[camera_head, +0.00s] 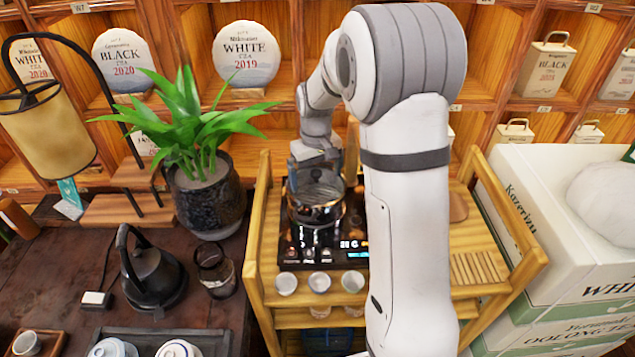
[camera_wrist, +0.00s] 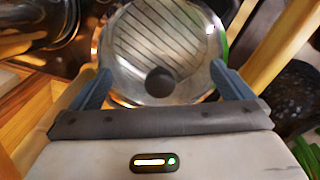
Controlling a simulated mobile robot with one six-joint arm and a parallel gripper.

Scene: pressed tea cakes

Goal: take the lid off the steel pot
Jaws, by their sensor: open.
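The steel pot (camera_head: 316,212) stands on a black cooktop on the wooden cart, partly behind my arm in the head view. Its shiny round lid (camera_wrist: 190,75) fills the upper middle of the wrist view, with a dark round knob (camera_wrist: 160,81) near its lower part. My gripper (camera_wrist: 162,82) is open, with its two blue-grey fingers apart on either side of the knob. In the head view my gripper (camera_head: 315,160) is right above the pot. I cannot tell whether the fingers touch the lid.
The wooden cart (camera_head: 255,250) has raised side rails. Three small cups (camera_head: 320,282) stand at its front edge. A potted plant (camera_head: 210,195) and a black kettle (camera_head: 150,275) are to the left. White boxes (camera_head: 560,220) are stacked at the right, and shelves stand behind.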

